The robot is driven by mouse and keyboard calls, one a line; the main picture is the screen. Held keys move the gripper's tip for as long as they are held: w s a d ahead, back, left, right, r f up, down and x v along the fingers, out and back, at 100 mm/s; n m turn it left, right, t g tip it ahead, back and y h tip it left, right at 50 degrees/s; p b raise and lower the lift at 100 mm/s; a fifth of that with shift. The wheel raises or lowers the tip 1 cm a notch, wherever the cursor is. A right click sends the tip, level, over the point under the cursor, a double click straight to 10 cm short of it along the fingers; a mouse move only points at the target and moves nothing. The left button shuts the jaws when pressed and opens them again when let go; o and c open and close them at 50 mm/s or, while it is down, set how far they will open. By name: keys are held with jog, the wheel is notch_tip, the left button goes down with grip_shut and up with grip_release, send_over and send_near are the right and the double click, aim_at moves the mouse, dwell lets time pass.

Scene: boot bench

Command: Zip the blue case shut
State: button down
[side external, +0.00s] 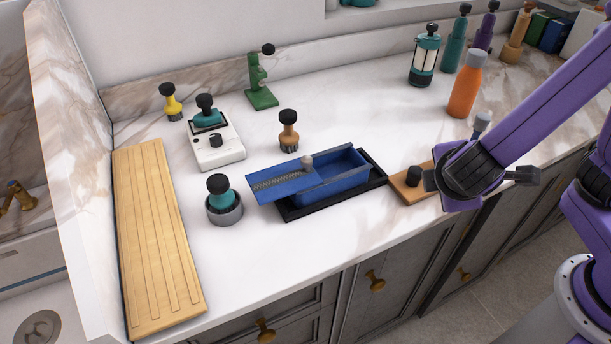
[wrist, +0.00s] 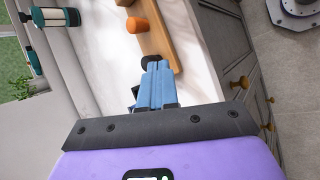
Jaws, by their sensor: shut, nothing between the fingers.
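The blue case (side external: 345,180) lies in the middle of the counter in the side external view. Its right part is open at the top. A flat blue cover (side external: 285,186) with a toothed zipper strip lies over the left part and sticks out past the left end. A round grey-beige pull (side external: 307,162) stands at the cover's right end. My gripper (side external: 430,180) is to the right of the case, apart from it, close to a black knob on a small wooden board. In the wrist view my gripper's fingers (wrist: 156,68) are together and empty. The case is not seen there.
The case sits on a black tray (side external: 290,214). The wooden board (side external: 400,191) with its black knob (side external: 413,175) stands just right of it. An orange bottle (side external: 465,88) stands behind my gripper.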

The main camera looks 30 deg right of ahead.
jog(key=w+a+f+n+t, duration=0.1)
jog(key=w+a+t, duration=0.1)
jog(key=a+t, duration=0.3)
jog(key=w+a+f+t, duration=0.1)
jog(key=w+a+t, duration=0.1)
jog(key=a, duration=0.6)
jog(key=n+t+y, duration=0.2)
jog(key=t+y, duration=0.2)
jog(key=t, duration=0.1)
send_near(307, 187)
jog(key=s+a+r, duration=0.2)
jog(key=a, duration=0.1)
jog(key=shift+s+a+r, duration=0.1)
jog(key=shift+a+r, duration=0.1)
jog(key=shift+a, duration=0.1)
jog(key=w, duration=0.3)
jog(key=w+d, duration=0.1)
jog(key=w, duration=0.5)
jog(key=shift+w+d, duration=0.15)
jog(key=shift+d, duration=0.15)
jog(key=shift+w+d, duration=1.05)
jog(key=shift+d, duration=0.15)
jog(key=shift+w+d, duration=0.3)
jog(key=shift+d, duration=0.15)
jog(key=shift+d, duration=0.1)
jog(key=d, duration=1.1)
jog(key=shift+d, duration=0.3)
jog(key=shift+a, duration=0.1)
